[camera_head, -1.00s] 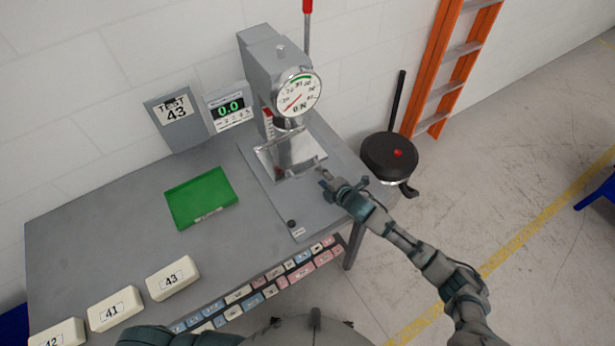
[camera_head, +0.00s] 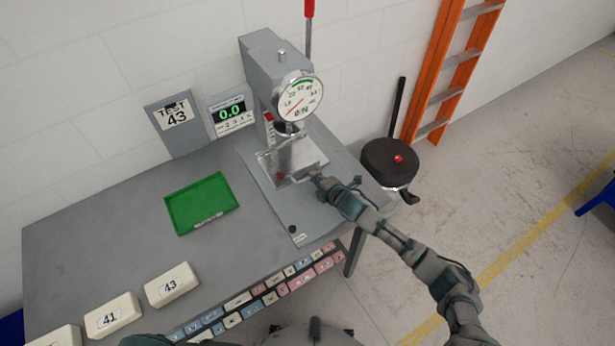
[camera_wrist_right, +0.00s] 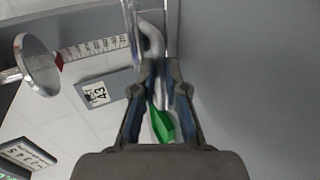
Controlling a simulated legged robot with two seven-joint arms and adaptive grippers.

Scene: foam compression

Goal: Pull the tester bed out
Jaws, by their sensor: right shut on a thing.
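The tester bed (camera_head: 298,159) is a shiny metal plate under the press head of the grey foam tester (camera_head: 262,62). My right gripper (camera_head: 317,180) is at the bed's front right corner. In the right wrist view, my right gripper (camera_wrist_right: 161,80) is shut on a pale curved handle (camera_wrist_right: 153,38) beside clear or shiny edges. The mirror-like bed surface in that view reflects the test sign and the green tray. The fingertips partly hide the handle in the head view.
A green tray (camera_head: 201,203) and foam blocks marked 43 (camera_head: 172,285) and 41 (camera_head: 112,316) lie on the grey table (camera_head: 90,245).

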